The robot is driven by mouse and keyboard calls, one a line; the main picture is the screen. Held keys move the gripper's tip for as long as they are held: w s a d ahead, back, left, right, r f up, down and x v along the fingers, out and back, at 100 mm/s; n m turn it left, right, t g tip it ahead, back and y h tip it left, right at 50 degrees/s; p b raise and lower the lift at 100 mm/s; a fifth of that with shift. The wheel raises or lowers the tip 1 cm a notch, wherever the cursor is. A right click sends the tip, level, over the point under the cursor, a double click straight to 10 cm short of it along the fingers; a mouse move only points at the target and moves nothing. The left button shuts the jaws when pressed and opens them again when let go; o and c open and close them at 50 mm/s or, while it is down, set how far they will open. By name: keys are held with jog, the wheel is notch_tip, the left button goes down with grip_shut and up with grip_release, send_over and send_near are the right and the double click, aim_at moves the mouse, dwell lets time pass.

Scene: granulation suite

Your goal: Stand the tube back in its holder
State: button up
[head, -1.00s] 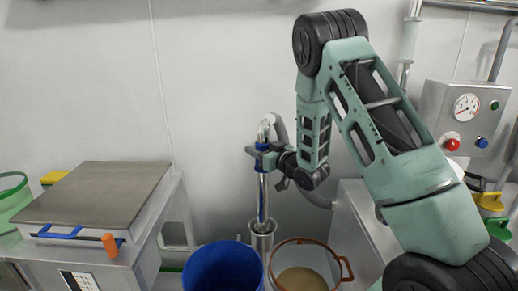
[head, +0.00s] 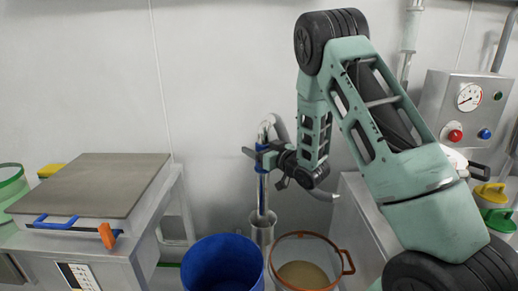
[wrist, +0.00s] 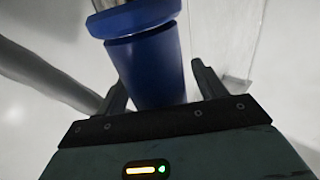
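The tube (head: 263,192) is a metal lance with a blue sleeve and a bent top joined to a grey hose. It stands near upright in the head view, its lower end at the mouth of the metal cup-shaped holder (head: 262,232). How deep it sits inside is hidden. My gripper (head: 262,152) is around the tube's upper part and appears shut on it. In the wrist view the blue sleeve (wrist: 155,70) lies between the two fingers (wrist: 160,95), close to both. The contact faces are hard to see.
A blue bin (head: 222,265) and a clear bin with an orange rim (head: 341,254) stand right in front of the holder. A control panel (head: 468,112) and yellow and green lidded containers (head: 490,193) are at right.

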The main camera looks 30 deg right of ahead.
jog(key=shift+s+f, duration=0.1)
jog(key=shift+s+d, duration=0.1)
jog(key=shift+s, duration=0.25)
jog(key=s+d+p, duration=0.2)
jog(key=s+p, duration=0.5)
jog(key=s, duration=0.9)
jog(key=shift+d, duration=0.25)
jog(key=shift+s, duration=0.15)
